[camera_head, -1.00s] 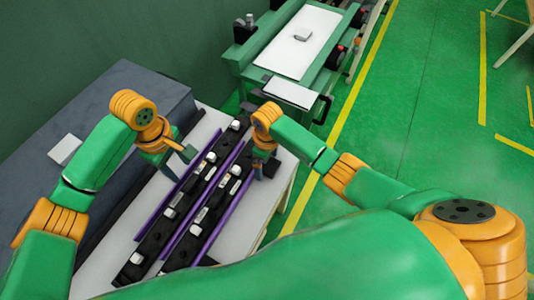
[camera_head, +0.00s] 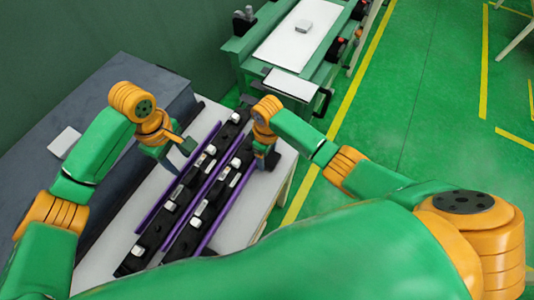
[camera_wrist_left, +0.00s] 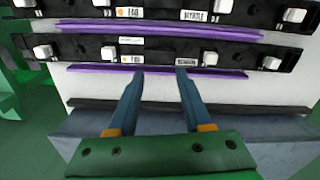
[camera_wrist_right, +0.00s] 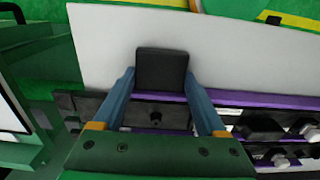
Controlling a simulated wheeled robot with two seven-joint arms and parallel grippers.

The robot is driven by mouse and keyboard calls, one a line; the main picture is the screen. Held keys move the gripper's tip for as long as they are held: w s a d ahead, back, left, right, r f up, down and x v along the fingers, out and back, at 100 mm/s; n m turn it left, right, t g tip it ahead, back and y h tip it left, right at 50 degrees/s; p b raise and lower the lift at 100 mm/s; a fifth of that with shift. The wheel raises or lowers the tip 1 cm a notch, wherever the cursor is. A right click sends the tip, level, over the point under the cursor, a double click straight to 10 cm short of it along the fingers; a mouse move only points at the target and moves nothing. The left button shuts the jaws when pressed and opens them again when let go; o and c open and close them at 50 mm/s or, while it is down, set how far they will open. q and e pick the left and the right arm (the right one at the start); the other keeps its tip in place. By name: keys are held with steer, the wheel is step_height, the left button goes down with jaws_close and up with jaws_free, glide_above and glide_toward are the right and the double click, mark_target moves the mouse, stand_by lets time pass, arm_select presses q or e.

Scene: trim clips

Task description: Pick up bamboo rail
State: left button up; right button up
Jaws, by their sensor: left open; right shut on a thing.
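No rail in view looks like bamboo. Long purple strips (camera_head: 182,184) lie alongside black rails (camera_head: 170,212) with white clips on the white table. My left gripper (camera_head: 184,148) is open and empty above the left edge of this row.
The white table (camera_head: 262,205) has bare room right of the row. A dark grey block (camera_head: 90,110) with a small light box (camera_head: 64,143) stands at the left. A green workbench (camera_head: 285,60) with a white top is behind. Green floor (camera_head: 420,110) lies right.

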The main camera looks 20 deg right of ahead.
mark_target(191, 175)
arm_select(q)
steer(key=shift+o, duration=1.1)
steer(key=o, duration=0.6)
steer(key=shift+s+d+r+m+t+y, duration=0.2)
steer(key=shift+s+d+r+m, duration=0.15)
steer(key=shift+r, duration=0.2)
steer(key=shift+s+d+r+m+t+y, duration=0.2)
steer(key=shift+s+d+r+m, duration=0.15)
steer(key=shift+r, duration=0.15)
steer(key=f, duration=0.3)
steer(key=w+a+f, duration=0.1)
steer(key=f, duration=0.7)
steer(key=shift+w+a+f, duration=0.15)
steer(key=shift+f, duration=0.1)
